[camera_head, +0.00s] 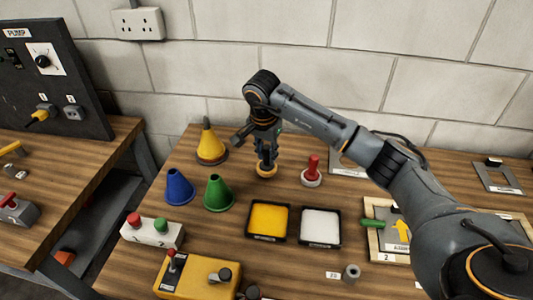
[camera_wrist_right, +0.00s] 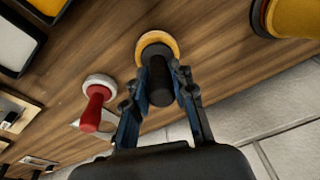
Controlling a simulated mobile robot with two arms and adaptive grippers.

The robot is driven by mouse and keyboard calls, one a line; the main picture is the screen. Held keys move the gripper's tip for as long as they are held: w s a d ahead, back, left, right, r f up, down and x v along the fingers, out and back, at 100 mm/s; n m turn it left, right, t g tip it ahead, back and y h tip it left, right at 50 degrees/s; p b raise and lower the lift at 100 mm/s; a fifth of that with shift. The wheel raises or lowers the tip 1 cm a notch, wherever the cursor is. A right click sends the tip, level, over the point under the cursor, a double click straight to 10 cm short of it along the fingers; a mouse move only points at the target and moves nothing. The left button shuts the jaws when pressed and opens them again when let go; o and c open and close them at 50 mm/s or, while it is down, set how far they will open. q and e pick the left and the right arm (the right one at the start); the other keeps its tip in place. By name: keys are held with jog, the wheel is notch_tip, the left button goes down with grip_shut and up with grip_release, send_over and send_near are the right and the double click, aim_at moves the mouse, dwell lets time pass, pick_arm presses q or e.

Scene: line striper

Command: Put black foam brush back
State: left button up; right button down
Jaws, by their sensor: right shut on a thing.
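My right gripper (camera_head: 265,157) points down at the back middle of the table. It is shut on the upright black handle of the black foam brush (camera_wrist_right: 158,84), with a finger on each side in the right wrist view. A round yellow-orange base (camera_head: 266,171) shows under the handle, and it also shows in the wrist view (camera_wrist_right: 150,40). I cannot tell whether this base is part of the brush or a holder around its foot. The brush's foam end is hidden. My left gripper is not in view.
A red-handled brush (camera_head: 313,168) on a white base stands just right of my right gripper. A yellow cone (camera_head: 209,142), blue cone (camera_head: 179,188) and green cone (camera_head: 217,192) stand to the left. A yellow paint tray (camera_head: 268,220) and white paint tray (camera_head: 320,226) lie in front.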

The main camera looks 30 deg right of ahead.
jog(key=shift+f, duration=0.7)
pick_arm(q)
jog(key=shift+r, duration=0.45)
pick_arm(e)
jog(key=shift+f, duration=0.1)
jog(key=shift+f, duration=0.15)
jog(key=c, duration=1.1)
grip_release()
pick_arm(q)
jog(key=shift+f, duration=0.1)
